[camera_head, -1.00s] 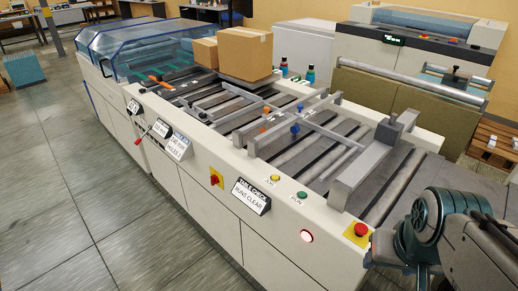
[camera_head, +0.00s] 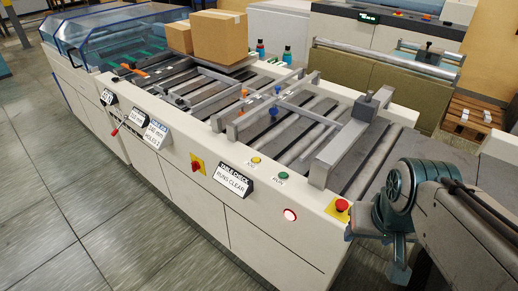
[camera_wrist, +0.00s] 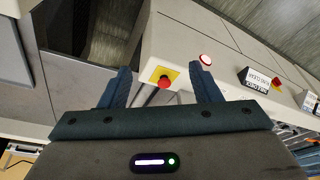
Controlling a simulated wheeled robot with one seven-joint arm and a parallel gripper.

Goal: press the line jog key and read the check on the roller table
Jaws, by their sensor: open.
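The yellow jog key (camera_head: 255,160) sits on the rim of the roller table (camera_head: 316,206), beside a green run key (camera_head: 283,175). A black-framed check sign (camera_head: 233,181) on the table's front side reads "TABLE CHECK RUNS CLEAR". It also shows in the wrist view (camera_wrist: 256,80), slanted. My gripper (camera_wrist: 160,68) is open and empty. In the wrist view its fingers stand either side of a red mushroom button (camera_wrist: 165,82) on a yellow plate; I cannot tell the distance. In the head view my arm is at the lower right, well right of the jog key. The jog key is not clear in the wrist view.
The same red button (camera_head: 341,205) is near the table's right corner, close to my arm. A lit red-white button (camera_head: 290,215) is on the front. Grey crossbars (camera_head: 345,145) stand above the rollers. Cardboard boxes (camera_head: 219,37) sit farther back. Floor (camera_head: 90,220) at left is clear.

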